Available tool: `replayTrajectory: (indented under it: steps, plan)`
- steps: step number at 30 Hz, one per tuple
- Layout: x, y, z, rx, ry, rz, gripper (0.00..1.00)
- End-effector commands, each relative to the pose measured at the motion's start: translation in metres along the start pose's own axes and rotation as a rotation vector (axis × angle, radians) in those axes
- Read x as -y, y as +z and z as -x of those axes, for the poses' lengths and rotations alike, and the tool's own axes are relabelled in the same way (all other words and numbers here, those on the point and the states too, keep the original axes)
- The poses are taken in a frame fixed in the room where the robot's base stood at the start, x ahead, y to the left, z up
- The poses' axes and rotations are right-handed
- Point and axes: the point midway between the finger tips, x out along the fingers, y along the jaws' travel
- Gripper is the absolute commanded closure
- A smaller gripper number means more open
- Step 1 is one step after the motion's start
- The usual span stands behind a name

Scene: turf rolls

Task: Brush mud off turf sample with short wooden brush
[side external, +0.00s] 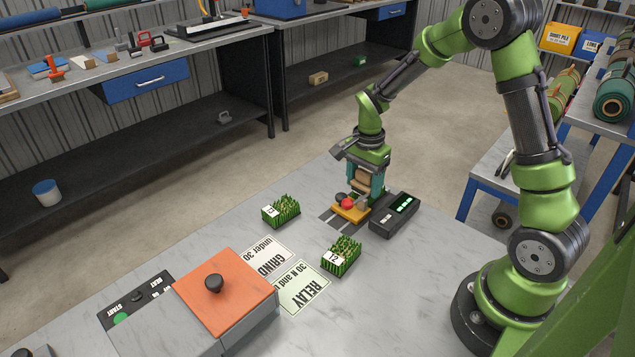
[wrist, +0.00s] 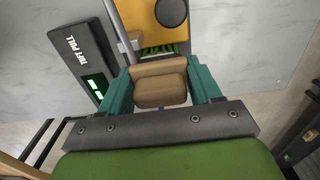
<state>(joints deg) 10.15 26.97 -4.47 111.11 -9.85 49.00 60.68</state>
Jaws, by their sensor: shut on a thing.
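My gripper (side external: 365,181) is shut on the tan wooden body of the short brush (wrist: 160,85), between its teal fingers in the wrist view (wrist: 160,88). The brush is right over or just behind a yellow-orange plate (wrist: 128,22); I cannot tell if it touches anything. A strip of green turf (wrist: 163,49) shows on the plate just beyond the brush, mostly hidden. Two more turf samples stand on the bench, one at the left (side external: 282,211) and one marked 12 (side external: 342,256). No mud can be made out, and the bristles are hidden.
A black tuft pull meter (side external: 395,215) with green lights stands close to the plate. A red knob (side external: 348,203) sits at the plate. GRIND (side external: 265,256) and RELAY (side external: 302,289) cards lie nearer the camera, beside an orange-lidded box (side external: 225,290). The bench's right side is clear.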

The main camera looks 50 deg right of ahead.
Motion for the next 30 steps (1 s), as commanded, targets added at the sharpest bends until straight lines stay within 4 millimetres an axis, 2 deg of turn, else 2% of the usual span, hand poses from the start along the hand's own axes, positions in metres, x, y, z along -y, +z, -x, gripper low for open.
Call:
replayTrajectory:
  steps: [23,30]
  plan:
    - [0.000,-0.070,-0.001,0.000,0.000,-0.004,0.65]
    - [-0.002,-0.049,0.000,0.000,0.000,0.001,0.65]
